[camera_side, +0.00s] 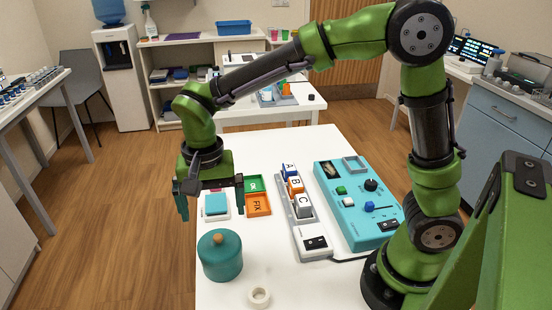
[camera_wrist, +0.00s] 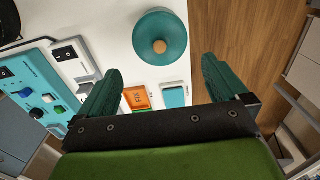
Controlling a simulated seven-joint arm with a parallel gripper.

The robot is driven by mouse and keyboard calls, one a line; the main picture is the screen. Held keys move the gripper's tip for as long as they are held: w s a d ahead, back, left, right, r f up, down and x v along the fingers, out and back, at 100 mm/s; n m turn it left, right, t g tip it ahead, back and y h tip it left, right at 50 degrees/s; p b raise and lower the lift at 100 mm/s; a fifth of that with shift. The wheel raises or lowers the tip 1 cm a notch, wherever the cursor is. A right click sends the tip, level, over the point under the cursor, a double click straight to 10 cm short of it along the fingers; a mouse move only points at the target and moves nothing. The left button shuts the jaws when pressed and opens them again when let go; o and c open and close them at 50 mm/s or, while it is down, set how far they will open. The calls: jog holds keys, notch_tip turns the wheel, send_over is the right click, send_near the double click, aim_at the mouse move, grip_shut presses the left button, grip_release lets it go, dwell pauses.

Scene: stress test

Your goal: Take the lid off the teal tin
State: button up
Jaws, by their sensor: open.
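The teal tin (camera_side: 221,262) stands upright on the white table near its front left edge. Its teal lid (camera_side: 219,243) is on top, with a round wooden knob (camera_side: 217,231). In the wrist view the lid (camera_wrist: 160,28) is seen from above, with the knob (camera_wrist: 160,46) facing me, and the tin's body is mostly hidden under it. My gripper (camera_side: 211,195) is open and empty, behind the tin in the side view and above the table. In the wrist view its two teal fingers (camera_wrist: 160,82) are spread wide, and the tin lies beyond their tips.
A white ring (camera_side: 259,297) lies in front of the tin. Green and orange trays (camera_side: 258,205) and a teal-topped pad (camera_side: 216,204) lie behind it. A strip of lettered blocks (camera_side: 296,189) and a teal control panel (camera_side: 352,205) stand to the right. The table's left edge is close to the tin.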

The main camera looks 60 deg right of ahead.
aim_at(218, 237)
notch_tip(218, 237, down, 8)
jog(key=shift+f, duration=0.25)
jog(key=c, duration=1)
